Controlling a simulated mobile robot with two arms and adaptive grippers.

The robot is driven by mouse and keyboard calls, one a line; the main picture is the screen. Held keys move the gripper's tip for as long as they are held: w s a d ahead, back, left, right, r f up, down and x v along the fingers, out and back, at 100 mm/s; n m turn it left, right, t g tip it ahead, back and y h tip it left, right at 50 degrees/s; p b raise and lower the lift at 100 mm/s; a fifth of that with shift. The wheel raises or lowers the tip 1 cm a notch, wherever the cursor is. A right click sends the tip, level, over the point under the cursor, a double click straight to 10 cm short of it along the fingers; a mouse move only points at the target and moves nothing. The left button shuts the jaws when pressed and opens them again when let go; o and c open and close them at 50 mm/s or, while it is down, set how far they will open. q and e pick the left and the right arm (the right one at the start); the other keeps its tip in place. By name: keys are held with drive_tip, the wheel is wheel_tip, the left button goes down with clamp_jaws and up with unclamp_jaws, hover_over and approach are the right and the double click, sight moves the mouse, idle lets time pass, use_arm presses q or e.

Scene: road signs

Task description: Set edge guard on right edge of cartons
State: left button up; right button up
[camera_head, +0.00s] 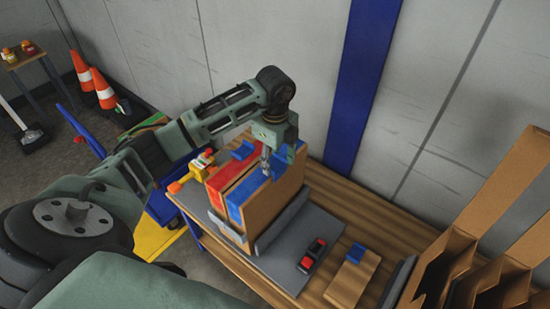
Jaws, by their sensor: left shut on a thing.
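Two cartons stand side by side in a grey holder (320,226) on the wooden table: a carton with a red top (222,178) at left and a carton with a blue top (268,212) at right. One blue edge guard (243,150) sits on the top of the red-topped carton. My left gripper (268,164) points down at the top of the blue-topped carton and is shut on another blue edge guard (278,170), at the carton's upper edge. The arm partly hides it, and I cannot tell whether it touches the carton. My right gripper is not in view.
A small cardboard block (349,281) with a blue piece (356,252) on it lies at right, beside a black-and-red item (312,255). Open cardboard boxes (480,275) crowd the right side. A yellow tool (190,176) lies left of the cartons. Orange cones (103,88) stand behind.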

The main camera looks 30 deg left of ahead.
use_arm(q)
drive_tip(key=o, duration=1.2)
drive_tip(key=shift+c, duration=0.2)
drive_tip(key=shift+r+p, duration=0.55)
drive_tip(key=shift+r, duration=0.1)
drive_tip(key=shift+r+b, duration=0.35)
drive_tip(key=shift+b, duration=0.05)
wheel_tip(320, 180, up, 6)
drive_tip(key=b, duration=0.2)
wheel_tip(320, 180, up, 4)
hover_over(275, 166)
drive_tip(key=shift+r, duration=0.6)
